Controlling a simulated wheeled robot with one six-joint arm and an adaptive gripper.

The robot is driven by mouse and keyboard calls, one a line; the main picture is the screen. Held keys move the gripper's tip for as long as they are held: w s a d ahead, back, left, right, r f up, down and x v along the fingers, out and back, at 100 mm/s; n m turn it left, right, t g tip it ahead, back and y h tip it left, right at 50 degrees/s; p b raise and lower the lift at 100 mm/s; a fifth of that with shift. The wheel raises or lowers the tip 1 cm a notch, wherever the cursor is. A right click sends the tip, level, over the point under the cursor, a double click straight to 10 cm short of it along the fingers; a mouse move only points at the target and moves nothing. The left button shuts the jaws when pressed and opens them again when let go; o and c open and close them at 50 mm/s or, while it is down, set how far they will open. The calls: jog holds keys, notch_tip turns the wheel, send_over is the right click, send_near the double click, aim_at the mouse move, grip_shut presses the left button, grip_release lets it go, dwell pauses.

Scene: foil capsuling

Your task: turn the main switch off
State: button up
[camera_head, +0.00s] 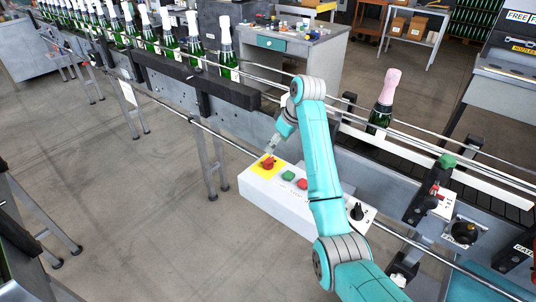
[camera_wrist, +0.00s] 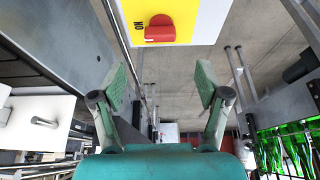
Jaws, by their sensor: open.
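The main switch is a red knob (camera_head: 268,162) on a yellow plate (camera_head: 260,170), at the left end of a white control box (camera_head: 277,207). In the wrist view the red knob (camera_wrist: 159,29) is at the top centre, its handle lying across the picture, with the word ON beside it on the yellow plate (camera_wrist: 185,12). My gripper (camera_head: 271,148) is just above the knob in the head view. In the wrist view my gripper (camera_wrist: 161,82) has its two fingers spread wide, with nothing between them. The knob appears beyond the fingertips, and I see no contact.
A green button (camera_head: 288,175) and a red button (camera_head: 303,184) sit right of the switch, with a black selector (camera_head: 357,212) further right. The conveyor rail runs behind the box. A bottle with a pink top (camera_head: 384,103) stands on the conveyor. Open floor lies to the left.

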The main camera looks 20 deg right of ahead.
aim_at(269, 159)
jog(key=x, duration=0.9)
jog(key=shift+f, duration=0.2)
jog(key=c, duration=1.2)
